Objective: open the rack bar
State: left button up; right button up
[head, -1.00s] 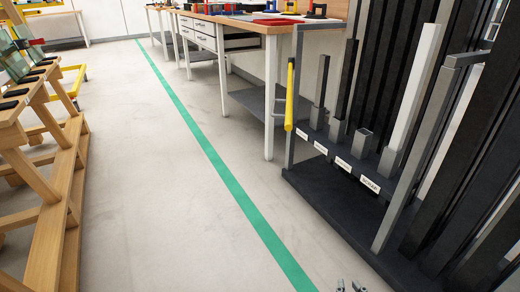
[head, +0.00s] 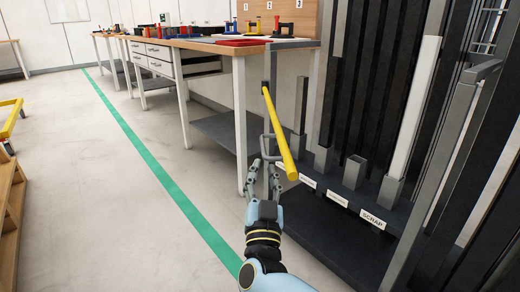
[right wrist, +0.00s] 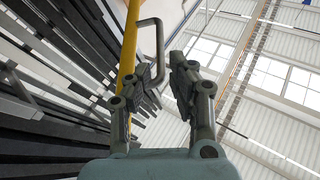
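The rack bar (head: 279,132) is a yellow rod at the left front of the rack, its near end toward me. A grey loop handle (head: 265,143) sticks out from its left side. My right gripper (head: 264,166) is open, its two fingers pointing up at the lower end of the handle. In the right wrist view the yellow bar (right wrist: 130,45) runs past the left finger, and the handle (right wrist: 159,45) reaches down to the gap between the fingertips (right wrist: 164,68). Touch between finger and handle cannot be told. My left gripper is out of view.
The dark rack base (head: 330,235) with labelled slots, one reading SCRAP (head: 373,218), holds upright metal lengths (head: 415,105) at the right. A workbench (head: 215,45) stands behind the bar. Open floor (head: 85,190) with a green line (head: 160,168) lies to the left.

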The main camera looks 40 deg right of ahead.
aim_at(264, 146)
jog(key=x, duration=0.7)
jog(key=shift+w+d+r, duration=0.1)
jog(key=shift+w+d, duration=0.1)
grip_shut()
